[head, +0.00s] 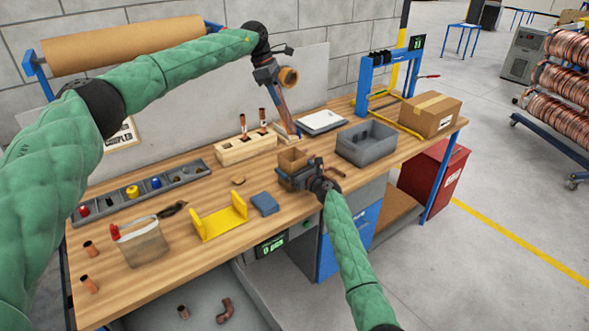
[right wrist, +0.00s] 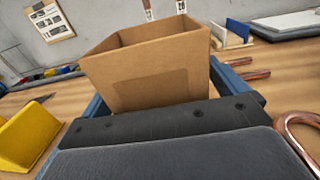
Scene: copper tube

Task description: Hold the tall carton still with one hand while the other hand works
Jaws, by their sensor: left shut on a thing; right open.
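The tall carton (head: 291,160) is an open-topped brown box standing upright near the table's front edge. It also shows in the right wrist view (right wrist: 150,75). My right gripper (head: 300,174) is at the carton's near side. Its blue fingers lie open on both sides of the carton's lower part; contact cannot be told. My left gripper (head: 274,76) is raised behind the carton, shut on a tool with an orange-brown roll (head: 289,77). The tool's exact shape is partly hidden. A slanted brown strip (head: 284,112) shows below it, over a wooden stand.
A grey bin (head: 366,143) and a closed cardboard box (head: 430,114) stand to the right. A wooden block with copper tubes (head: 246,147) is behind left. A yellow cradle (head: 219,219) and blue block (head: 265,204) lie left. A bent copper tube (right wrist: 296,128) is close beside the right gripper.

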